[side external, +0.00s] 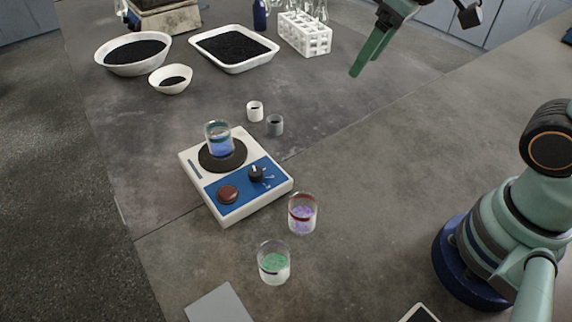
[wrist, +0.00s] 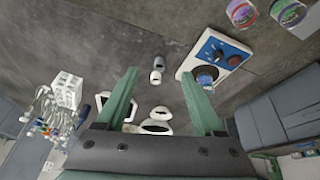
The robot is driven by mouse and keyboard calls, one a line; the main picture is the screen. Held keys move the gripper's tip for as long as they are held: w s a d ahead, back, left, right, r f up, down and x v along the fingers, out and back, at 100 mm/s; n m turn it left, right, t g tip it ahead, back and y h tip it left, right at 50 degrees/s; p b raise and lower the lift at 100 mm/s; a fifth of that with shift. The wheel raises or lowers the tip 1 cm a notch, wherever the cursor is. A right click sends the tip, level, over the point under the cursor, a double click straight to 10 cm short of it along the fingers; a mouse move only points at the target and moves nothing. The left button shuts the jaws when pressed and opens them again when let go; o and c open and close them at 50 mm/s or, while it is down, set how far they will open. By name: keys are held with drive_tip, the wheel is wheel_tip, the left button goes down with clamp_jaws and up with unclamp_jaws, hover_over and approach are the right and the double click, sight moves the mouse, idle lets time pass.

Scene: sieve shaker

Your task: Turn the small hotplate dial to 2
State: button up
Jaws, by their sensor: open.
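The small hotplate (side external: 243,189) is white with a blue front panel and sits on the grey bench. Its black dial (side external: 256,173) stands on the panel with small white marks beside it; which number it points to is too small to read. A brown-red round knob (side external: 228,194) is to its left. A beaker of blue liquid (side external: 219,140) stands on the black heating disc. My gripper (side external: 358,71) is open and empty, high up and well to the upper right of the hotplate. In the wrist view my open fingers (wrist: 160,76) have the hotplate (wrist: 213,45) beyond and to the right.
Beakers with purple (side external: 302,215) and green (side external: 273,263) contents stand just in front of the hotplate. Two small cups (side external: 275,125) stand behind it. Bowls (side external: 134,65), a tray (side external: 233,67) and a white rack (side external: 304,34) are at the back. Bench right of the hotplate is clear.

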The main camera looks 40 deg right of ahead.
drive_tip(key=w+a+f+n+g, duration=0.25)
drive_tip(key=w+a+n, duration=0.25)
drive_tip(key=a, duration=0.4)
drive_tip(key=n+g, duration=0.2)
drive_tip(key=n, duration=0.4)
approach(255, 171)
drive_tip(key=shift+h, duration=0.3)
drive_tip(key=f, duration=0.8)
drive_tip(key=shift+s+a+f, duration=0.1)
drive_tip(key=shift+a+f, duration=0.1)
drive_tip(key=shift+f, duration=0.15)
drive_tip(key=shift+m, duration=0.3)
clamp_jaws()
